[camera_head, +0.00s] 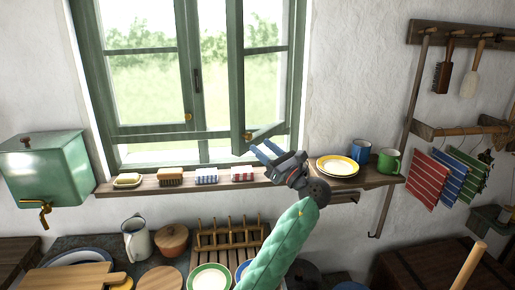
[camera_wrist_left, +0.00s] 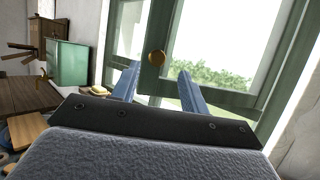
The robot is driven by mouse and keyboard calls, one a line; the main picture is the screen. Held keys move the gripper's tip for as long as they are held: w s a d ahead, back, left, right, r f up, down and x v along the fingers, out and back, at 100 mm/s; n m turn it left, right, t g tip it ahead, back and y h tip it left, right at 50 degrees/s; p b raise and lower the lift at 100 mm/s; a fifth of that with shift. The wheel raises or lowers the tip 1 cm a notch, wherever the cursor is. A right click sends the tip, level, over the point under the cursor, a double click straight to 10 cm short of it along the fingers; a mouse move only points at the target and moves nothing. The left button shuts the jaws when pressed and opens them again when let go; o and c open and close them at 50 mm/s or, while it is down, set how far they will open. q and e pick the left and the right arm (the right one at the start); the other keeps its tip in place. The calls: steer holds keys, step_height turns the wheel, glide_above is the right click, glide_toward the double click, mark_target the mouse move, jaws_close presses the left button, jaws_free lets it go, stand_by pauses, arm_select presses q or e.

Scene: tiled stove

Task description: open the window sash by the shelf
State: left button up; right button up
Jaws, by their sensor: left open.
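The green-framed window has two sashes. The right sash (camera_head: 236,75), by the shelf, stands ajar, its free edge swung into the room and its lower rail slanting. Its round brass knob (camera_head: 247,135) is low on that edge. My left gripper (camera_head: 264,147) is open and empty, just below and right of the knob. In the left wrist view the knob (camera_wrist_left: 156,58) appears between the spread fingertips (camera_wrist_left: 158,78), with no contact visible. The left sash (camera_head: 140,75) has its own knob (camera_head: 188,117). My right gripper is not in view.
Soap and brushes (camera_head: 170,176) and folded cloths (camera_head: 206,175) line the sill. The shelf (camera_head: 370,178) holds plates (camera_head: 338,165), a blue mug (camera_head: 360,151) and a green mug (camera_head: 388,161). A green water tank (camera_head: 45,168) hangs left. A dish rack (camera_head: 228,236) stands below.

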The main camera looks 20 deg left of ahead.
arm_select(q)
steer(key=shift+b+v, duration=0.55)
steer(key=shift+v, duration=1.1)
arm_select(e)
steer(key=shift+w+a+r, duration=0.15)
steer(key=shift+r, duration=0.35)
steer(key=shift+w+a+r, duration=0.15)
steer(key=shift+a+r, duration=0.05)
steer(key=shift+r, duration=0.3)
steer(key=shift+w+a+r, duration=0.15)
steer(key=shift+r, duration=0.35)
arm_select(q)
steer(key=shift+w+f, duration=0.1)
